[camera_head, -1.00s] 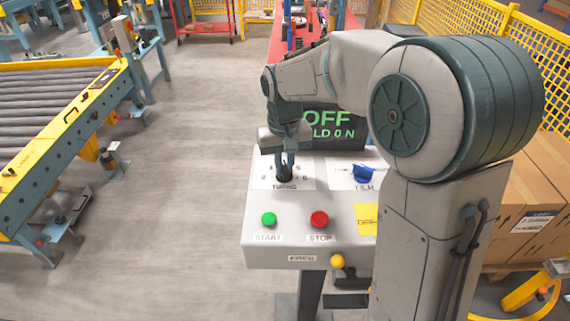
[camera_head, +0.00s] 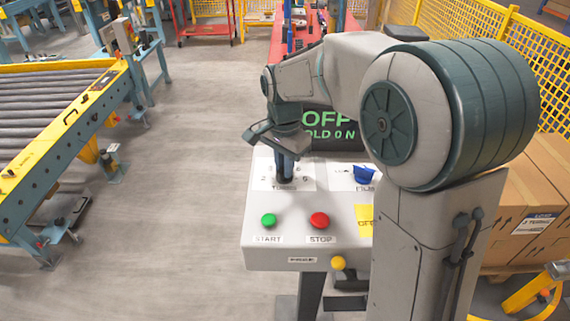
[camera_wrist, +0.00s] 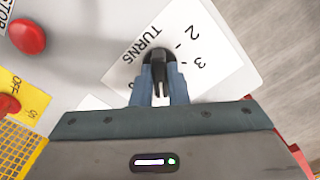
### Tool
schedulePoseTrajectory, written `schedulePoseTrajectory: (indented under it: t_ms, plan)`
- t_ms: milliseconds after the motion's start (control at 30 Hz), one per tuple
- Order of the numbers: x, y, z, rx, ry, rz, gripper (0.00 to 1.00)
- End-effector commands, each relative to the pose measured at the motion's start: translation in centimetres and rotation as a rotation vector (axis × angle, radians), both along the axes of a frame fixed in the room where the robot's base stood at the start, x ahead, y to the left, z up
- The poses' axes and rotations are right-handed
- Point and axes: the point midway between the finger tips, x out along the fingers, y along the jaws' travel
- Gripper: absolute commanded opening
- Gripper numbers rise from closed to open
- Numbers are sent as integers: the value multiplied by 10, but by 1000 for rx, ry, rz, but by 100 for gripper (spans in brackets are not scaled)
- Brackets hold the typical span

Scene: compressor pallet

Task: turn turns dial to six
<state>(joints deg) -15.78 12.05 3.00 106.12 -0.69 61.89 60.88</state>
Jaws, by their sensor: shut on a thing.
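The turns dial is a dark knob (camera_wrist: 158,62) on a white label plate (camera_wrist: 205,45) marked TURNS, with the numbers 2 and 3 readable in the wrist view. My gripper (camera_wrist: 162,85) is shut on the dial from above, its two blue-grey fingers on either side of it. In the head view, my gripper (camera_head: 285,172) points straight down onto the label plate (camera_head: 303,183) at the back left of the control panel (camera_head: 335,252), and mostly hides the dial. Which number the dial points to cannot be told.
A blue film knob (camera_head: 364,174) is to the right of the dial. A green start button (camera_head: 268,220) and red stop button (camera_head: 319,220) are in front. A screen (camera_head: 330,124) reading OFF stands behind. Cardboard boxes (camera_head: 535,190) are at the right.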

Motion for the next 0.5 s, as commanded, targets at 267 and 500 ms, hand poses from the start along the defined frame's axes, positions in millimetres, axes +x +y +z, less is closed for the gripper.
schedulePoseTrajectory:
  t_ms: [267,500]
  plan:
    - [1,0,2,1,-3,-260,0]
    - [1,0,2,1,-4,-485,0]
